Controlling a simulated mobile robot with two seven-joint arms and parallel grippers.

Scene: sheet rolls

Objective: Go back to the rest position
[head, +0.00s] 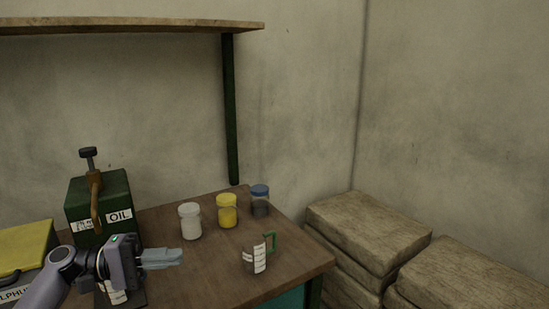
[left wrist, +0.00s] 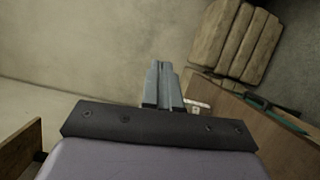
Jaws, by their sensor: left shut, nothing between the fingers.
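My left gripper (head: 163,258) comes in from the left over the wooden table (head: 205,266). Its fingers are together and empty, pointing right in the head view. In the left wrist view the closed fingers (left wrist: 163,86) point up at the wall, with the table edge at the right. My right gripper is in neither view.
A green OIL container (head: 118,198) with a clamp-like top stands behind my left arm. White (head: 190,222), yellow (head: 227,212) and blue-lidded (head: 260,203) jars stand at the back. A labelled mug (head: 254,256) is near the front right corner. Stacked sacks (head: 368,230) lie beyond.

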